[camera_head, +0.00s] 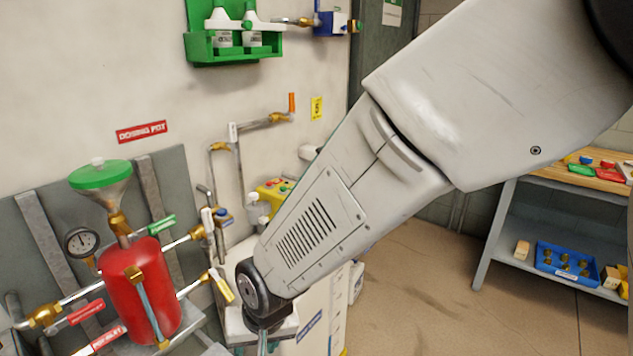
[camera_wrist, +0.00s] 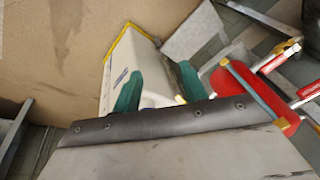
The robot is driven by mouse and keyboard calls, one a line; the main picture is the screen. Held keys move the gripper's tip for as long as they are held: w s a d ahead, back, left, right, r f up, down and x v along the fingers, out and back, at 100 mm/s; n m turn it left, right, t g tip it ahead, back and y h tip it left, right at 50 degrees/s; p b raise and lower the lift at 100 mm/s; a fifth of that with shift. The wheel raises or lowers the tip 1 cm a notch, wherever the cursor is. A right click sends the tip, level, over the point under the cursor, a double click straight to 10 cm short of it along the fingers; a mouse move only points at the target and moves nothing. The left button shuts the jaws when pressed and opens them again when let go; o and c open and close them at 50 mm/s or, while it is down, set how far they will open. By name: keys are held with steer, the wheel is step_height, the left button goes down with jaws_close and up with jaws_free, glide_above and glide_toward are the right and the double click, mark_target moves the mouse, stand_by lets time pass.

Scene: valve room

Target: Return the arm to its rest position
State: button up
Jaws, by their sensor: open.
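My arm reaches from the upper right of the head view down to the lower middle, its wrist above a white cabinet (camera_head: 318,322). My gripper shows in the wrist view (camera_wrist: 160,90) as two dark green fingers standing apart, with nothing held between them. Beyond the fingers is the white cabinet with its yellow edge (camera_wrist: 140,70). In the head view the gripper is mostly cut off at the bottom edge.
The red dosing pot (camera_head: 143,292) with a green funnel (camera_head: 101,174), valves and pipes stands left of my wrist. A green wall rack (camera_head: 234,47) holds bottles. A workbench (camera_head: 497,225) with a blue tray (camera_head: 566,262) stands right. The floor between is clear.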

steer(key=s+d+r+m+h, duration=0.1)
steer(key=s+d+r, duration=0.3)
steer(key=d, duration=0.9)
steer(key=s+d+r+m+h, duration=0.1)
steer(key=s+d+r, duration=0.3)
steer(key=d+r, duration=0.5)
steer(key=s+d+r+m, duration=0.2)
steer(key=s+d+r, duration=0.2)
steer(key=d, duration=1.2)
step_height(320, 180, up, 2)
steer(key=shift+d+r+h, duration=0.25)
steer(key=shift+d+h, duration=0.1)
steer(key=shift+h, duration=0.05)
steer(key=shift+s, duration=0.1)
